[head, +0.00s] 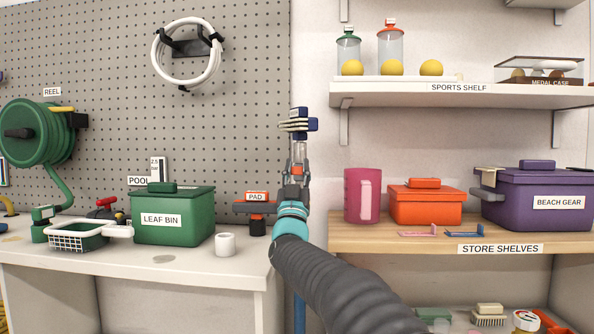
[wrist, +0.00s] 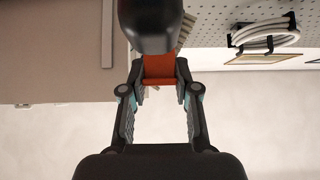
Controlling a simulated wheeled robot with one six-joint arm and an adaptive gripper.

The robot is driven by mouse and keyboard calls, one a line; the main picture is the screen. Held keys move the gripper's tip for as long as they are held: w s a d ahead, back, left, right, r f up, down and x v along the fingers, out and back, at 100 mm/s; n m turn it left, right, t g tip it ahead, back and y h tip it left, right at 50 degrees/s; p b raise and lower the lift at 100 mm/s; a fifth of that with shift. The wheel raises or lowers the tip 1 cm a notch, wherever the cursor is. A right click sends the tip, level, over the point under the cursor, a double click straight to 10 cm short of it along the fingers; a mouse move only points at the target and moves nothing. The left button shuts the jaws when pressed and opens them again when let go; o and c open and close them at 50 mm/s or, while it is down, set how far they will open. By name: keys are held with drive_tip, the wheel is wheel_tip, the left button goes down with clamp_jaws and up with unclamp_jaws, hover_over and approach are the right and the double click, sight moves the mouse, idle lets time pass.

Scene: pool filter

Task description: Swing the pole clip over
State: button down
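An orange part, which looks like the pole clip, shows in the wrist view (wrist: 159,68) at the far end of my gripper (wrist: 160,75). My fingers are apart, with this part between or just beyond their tips; I cannot tell whether they press on it. A blurred dark rounded shape above hides what is behind it. In the head view my gripper (head: 298,172) points up beside the pegboard's right edge, with small orange parts at it. A navy piece with pale stripes (head: 298,125) stands above. A blue pole (head: 300,312) shows below, partly hidden by my arm.
The orange-topped PAD item (head: 257,197) is close left of my gripper, by the green leaf bin (head: 172,216) and white roll (head: 225,244). The pink pitcher (head: 362,196) and orange box (head: 426,205) are close right on the wooden shelf. The sports shelf (head: 470,95) juts out above.

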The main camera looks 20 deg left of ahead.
sight(299, 153)
drive_tip(key=shift+r, duration=0.1)
wheel_tip(299, 153, up, 2)
drive_tip(key=g+p, duration=0.2)
drive_tip(key=p, duration=0.3)
drive_tip(key=shift+h, duration=0.3)
drive_tip(key=g+p, duration=0.1)
drive_tip(key=p, duration=0.1)
drive_tip(key=r+g+p, duration=0.1)
drive_tip(key=p, duration=0.2)
drive_tip(key=shift+w+g+h, duration=0.2)
drive_tip(key=shift+g+h, duration=0.1)
drive_tip(key=g+p, duration=0.2)
drive_tip(key=p, duration=0.1)
drive_tip(key=shift+w+a+r+g+h, duration=0.15)
drive_tip(key=shift+w+g+h, duration=0.15)
drive_tip(key=shift+w, duration=0.05)
drive_tip(key=shift+w+a+r+g+h+p, duration=0.1)
drive_tip(key=shift+w+r+g+h+p, duration=0.15)
drive_tip(key=shift+g, duration=0.45)
drive_tip(key=shift+w+a+r+g+h+p, duration=0.1)
drive_tip(key=shift+w+r+g+h, duration=0.15)
drive_tip(key=shift+g, duration=0.45)
drive_tip(key=shift+w+r+g, duration=0.1)
drive_tip(key=shift+w+g, duration=0.2)
drive_tip(key=shift+g, duration=0.4)
drive_tip(key=c, duration=0.8)
unclamp_jaws()
drive_tip(key=shift+c, duration=0.2)
